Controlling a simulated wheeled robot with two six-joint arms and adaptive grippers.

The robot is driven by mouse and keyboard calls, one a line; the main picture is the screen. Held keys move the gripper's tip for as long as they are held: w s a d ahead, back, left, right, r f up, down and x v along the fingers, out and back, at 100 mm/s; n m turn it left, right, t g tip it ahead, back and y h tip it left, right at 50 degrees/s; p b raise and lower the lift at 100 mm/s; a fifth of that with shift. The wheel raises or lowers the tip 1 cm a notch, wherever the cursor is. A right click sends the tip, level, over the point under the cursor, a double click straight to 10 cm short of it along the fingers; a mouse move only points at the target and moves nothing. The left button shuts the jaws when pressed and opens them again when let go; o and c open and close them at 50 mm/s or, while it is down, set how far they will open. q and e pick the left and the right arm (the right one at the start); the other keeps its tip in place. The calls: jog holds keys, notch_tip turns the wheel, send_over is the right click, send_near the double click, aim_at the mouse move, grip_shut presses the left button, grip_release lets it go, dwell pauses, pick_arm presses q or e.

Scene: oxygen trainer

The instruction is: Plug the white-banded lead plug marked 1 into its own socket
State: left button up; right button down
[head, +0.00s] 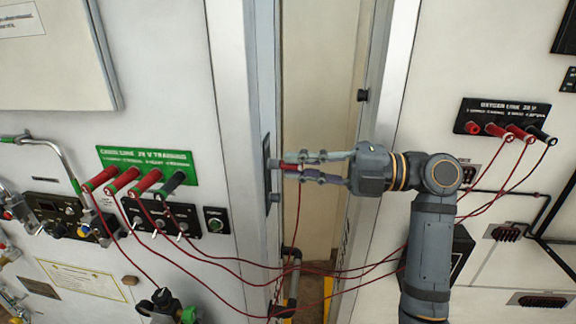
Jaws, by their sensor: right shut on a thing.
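My right gripper (300,168) reaches in from the right at the middle of the head view and is shut on a red lead plug (289,167). The plug lies about level and points left at a dark plate (267,172) on the grey door post. Its tip is close to a grey stub on the plate; I cannot tell whether it is inserted. Its red lead (297,215) hangs down below the fingers. The fingers cover part of the plug, and a white band or number cannot be made out. My left gripper is not in view.
A green panel (150,157) at left holds several red and black plugs with leads. A black panel (502,112) at right has red and black plugs, and its leftmost red socket (473,128) shows no lead. Red leads sag across the open gap below my right gripper.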

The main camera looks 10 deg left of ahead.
jog(key=d+b, duration=0.2)
jog(key=d, duration=0.3)
dwell(0.7)
